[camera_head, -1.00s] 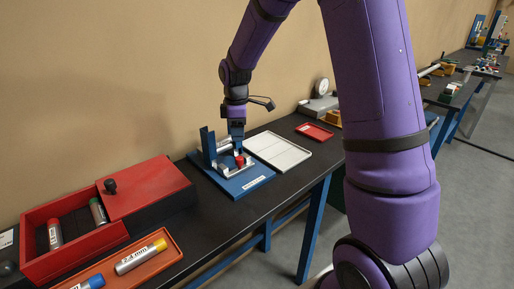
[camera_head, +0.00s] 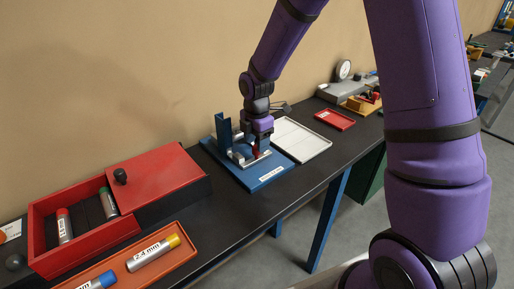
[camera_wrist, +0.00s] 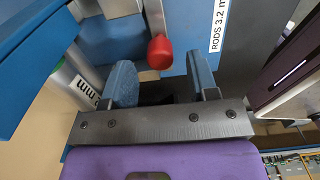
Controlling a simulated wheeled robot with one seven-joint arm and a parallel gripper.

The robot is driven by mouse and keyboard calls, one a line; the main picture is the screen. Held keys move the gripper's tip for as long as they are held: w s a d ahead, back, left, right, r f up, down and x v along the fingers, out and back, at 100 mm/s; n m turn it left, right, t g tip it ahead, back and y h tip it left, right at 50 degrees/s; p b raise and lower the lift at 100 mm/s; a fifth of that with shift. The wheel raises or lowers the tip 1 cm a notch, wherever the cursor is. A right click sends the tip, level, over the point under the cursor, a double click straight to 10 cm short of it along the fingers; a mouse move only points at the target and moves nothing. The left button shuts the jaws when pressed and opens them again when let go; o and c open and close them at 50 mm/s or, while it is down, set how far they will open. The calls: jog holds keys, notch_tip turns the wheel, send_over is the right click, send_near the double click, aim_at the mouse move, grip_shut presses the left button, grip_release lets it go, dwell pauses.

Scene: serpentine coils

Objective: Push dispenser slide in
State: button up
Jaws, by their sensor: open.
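The dispenser (camera_head: 273,172) is a blue base with a blue upright, standing on the bench below my gripper. Its metal slide (camera_wrist: 155,18) ends in a red knob (camera_wrist: 160,52), seen in the wrist view. The label "RODS 3.2 m…" (camera_wrist: 218,28) shows beside it. My gripper (camera_wrist: 161,66) is open, with one blue-padded finger on each side of the knob in the picture; I cannot tell whether either touches it. In the head view my gripper (camera_head: 258,148) is down at the slide and mostly hides the knob. A silver, green-ended rod (camera_wrist: 78,80) lies left of the fingers.
A red box (camera_head: 95,245) with a partly open lid holds rods at left. An orange tray (camera_head: 185,252) with labelled rods is in front. A white tray (camera_head: 318,148) lies just right of the dispenser, a small red tray (camera_head: 335,120) beyond. The wall stands close behind.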

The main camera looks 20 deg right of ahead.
jog(key=shift+f, duration=1.4)
grip_shut()
jog(key=shift+w+a, duration=0.25)
jog(key=shift+w, duration=0.5)
jog(key=shift+w+a, duration=0.25)
jog(key=shift+w, duration=0.5)
jog(key=shift+r, duration=0.1)
jog(key=shift+w, duration=0.1)
grip_release()
jog(key=shift+w, duration=0.1)
